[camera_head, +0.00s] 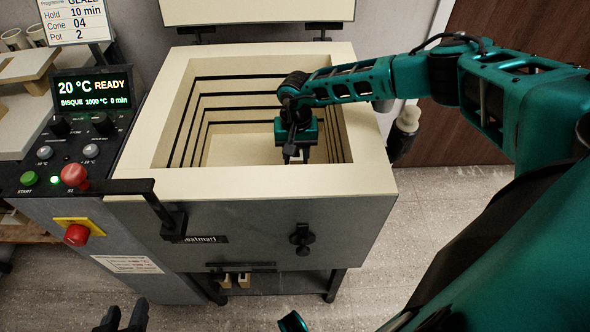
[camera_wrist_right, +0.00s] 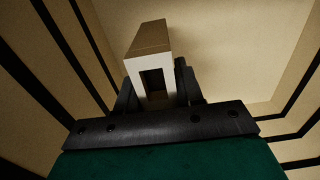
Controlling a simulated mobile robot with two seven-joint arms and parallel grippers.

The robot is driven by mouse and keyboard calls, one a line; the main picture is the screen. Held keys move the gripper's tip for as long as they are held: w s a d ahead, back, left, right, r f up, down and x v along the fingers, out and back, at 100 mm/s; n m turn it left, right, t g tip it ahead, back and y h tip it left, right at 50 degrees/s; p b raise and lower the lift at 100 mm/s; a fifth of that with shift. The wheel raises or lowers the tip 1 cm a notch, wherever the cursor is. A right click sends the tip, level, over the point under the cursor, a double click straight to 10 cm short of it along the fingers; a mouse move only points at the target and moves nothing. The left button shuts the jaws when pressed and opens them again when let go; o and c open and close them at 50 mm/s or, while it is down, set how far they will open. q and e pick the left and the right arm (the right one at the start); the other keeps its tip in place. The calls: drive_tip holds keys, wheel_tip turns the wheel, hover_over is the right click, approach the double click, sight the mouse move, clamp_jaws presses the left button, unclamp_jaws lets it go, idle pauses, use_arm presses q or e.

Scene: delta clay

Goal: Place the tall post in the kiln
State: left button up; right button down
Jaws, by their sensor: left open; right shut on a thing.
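The kiln (camera_head: 255,182) stands open at the centre of the head view, a square cream-rimmed chamber with dark grooves around its inner walls. My right gripper (camera_head: 296,155) is down inside the chamber, toward its right front part. It is shut on the tall post (camera_wrist_right: 150,68), a pale block with a rectangular opening in its near face, which shows in the right wrist view. In the head view the post is mostly hidden by the gripper. I cannot tell whether it touches the kiln floor. My left gripper (camera_head: 124,318) is open and empty at the bottom left, outside the kiln.
The raised lid (camera_head: 258,10) is behind the chamber. A control panel (camera_head: 92,88) reading 20 °C READY is at the left, with a handle (camera_head: 160,200) at the kiln's front. Small pale pieces (camera_head: 236,280) sit beneath the kiln. Pale boards (camera_head: 25,65) lie far left.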

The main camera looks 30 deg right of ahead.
drive_tip(key=shift+f+b, duration=0.7)
drive_tip(key=shift+f, duration=2.3)
drive_tip(key=shift+f, duration=0.1)
drive_tip(key=shift+f+b, duration=0.15)
drive_tip(key=shift+b, duration=0.15)
drive_tip(key=c, duration=0.7)
unclamp_jaws()
